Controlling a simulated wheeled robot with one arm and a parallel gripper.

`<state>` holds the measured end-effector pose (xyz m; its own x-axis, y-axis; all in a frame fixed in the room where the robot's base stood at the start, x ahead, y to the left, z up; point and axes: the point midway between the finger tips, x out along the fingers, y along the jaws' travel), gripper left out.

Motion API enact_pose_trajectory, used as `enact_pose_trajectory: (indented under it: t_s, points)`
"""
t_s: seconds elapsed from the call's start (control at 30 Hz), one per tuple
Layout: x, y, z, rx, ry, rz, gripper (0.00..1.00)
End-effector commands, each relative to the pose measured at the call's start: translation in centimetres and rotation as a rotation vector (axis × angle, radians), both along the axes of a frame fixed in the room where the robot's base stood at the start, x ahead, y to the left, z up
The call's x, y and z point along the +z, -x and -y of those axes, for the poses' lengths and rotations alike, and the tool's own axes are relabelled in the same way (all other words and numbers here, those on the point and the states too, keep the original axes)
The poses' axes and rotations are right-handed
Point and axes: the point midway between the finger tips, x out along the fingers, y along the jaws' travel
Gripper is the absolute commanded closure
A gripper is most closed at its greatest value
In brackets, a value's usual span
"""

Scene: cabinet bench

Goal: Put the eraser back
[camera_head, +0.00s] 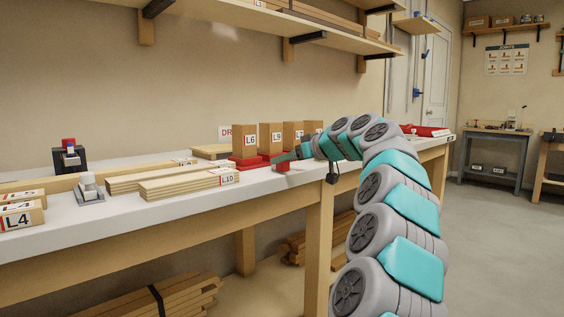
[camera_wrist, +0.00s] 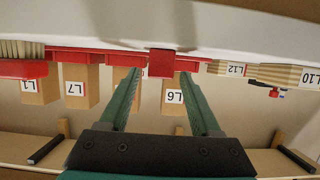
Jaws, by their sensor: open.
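My gripper (camera_head: 282,159) reaches over the bench top from the right, low near the red bases. In the wrist view its two green fingers (camera_wrist: 160,78) are spread apart, with nothing visibly clamped between them. A small red block (camera_wrist: 162,63) shows between and beyond the fingertips, close to the bench edge of that inverted view. I cannot tell whether it is part of the red holder or a separate piece. No object is clearly recognisable as the eraser.
The upright L6 block (camera_head: 244,141) and L9 block (camera_head: 271,138) stand in a red holder (camera_head: 249,161) behind my gripper. Stacked L10 boards (camera_head: 190,184) lie left of it. A grey fixture (camera_head: 89,190) and black device (camera_head: 69,158) stand farther left. A shelf (camera_head: 290,29) hangs above.

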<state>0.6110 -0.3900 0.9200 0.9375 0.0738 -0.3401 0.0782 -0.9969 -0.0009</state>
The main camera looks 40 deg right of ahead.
Motion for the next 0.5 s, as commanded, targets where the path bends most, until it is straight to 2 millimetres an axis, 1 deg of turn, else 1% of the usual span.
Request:
enact_pose_trajectory:
  t_s: [0.03, 0.1, 0.3, 0.5]
  points:
    - [0.4, 1.1, 0.1, -0.001, 0.000, 0.002, 0.36]
    - [0.9, 2.5, 0.2, 0.000, -0.001, 0.002, 0.36]
    - [2.3, 6.2, 0.5, -0.001, 0.002, 0.003, 0.36]
    - [3.0, 8.5, 0.7, 0.000, 0.001, -0.001, 0.36]
